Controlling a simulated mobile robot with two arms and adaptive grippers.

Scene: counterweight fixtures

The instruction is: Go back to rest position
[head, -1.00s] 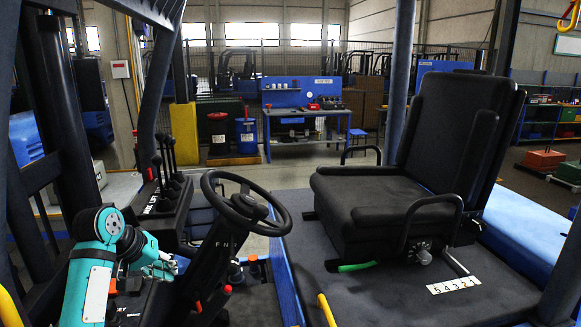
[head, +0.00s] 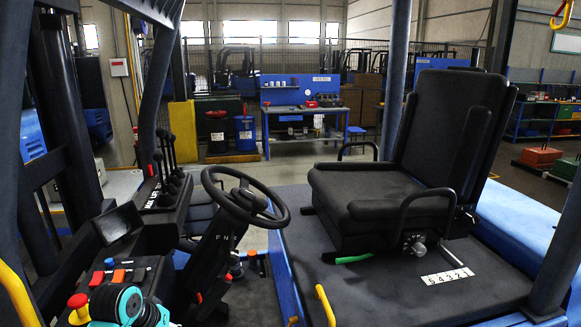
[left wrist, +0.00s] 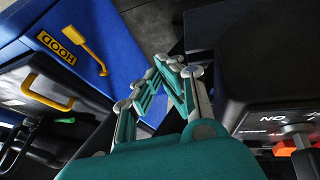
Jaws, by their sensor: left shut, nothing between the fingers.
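My left arm, teal with black ribbed joints, shows only at the bottom left edge of the head view, low beside the control panel. Its gripper is out of sight there. In the left wrist view my left gripper (left wrist: 163,72) has its teal and grey fingers drawn together, with nothing held. It is in front of a blue panel (left wrist: 105,25) with a HOOD label and a yellow lever. A dark panel with orange and red controls (left wrist: 300,146) is at the right. My right gripper is not in view.
The steering wheel (head: 246,196) and black control levers (head: 168,155) stand close to the left arm. A console with red and orange switches (head: 119,276) is behind it. The black seat (head: 385,190) is at right. A yellow rail (head: 18,295) is at far left.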

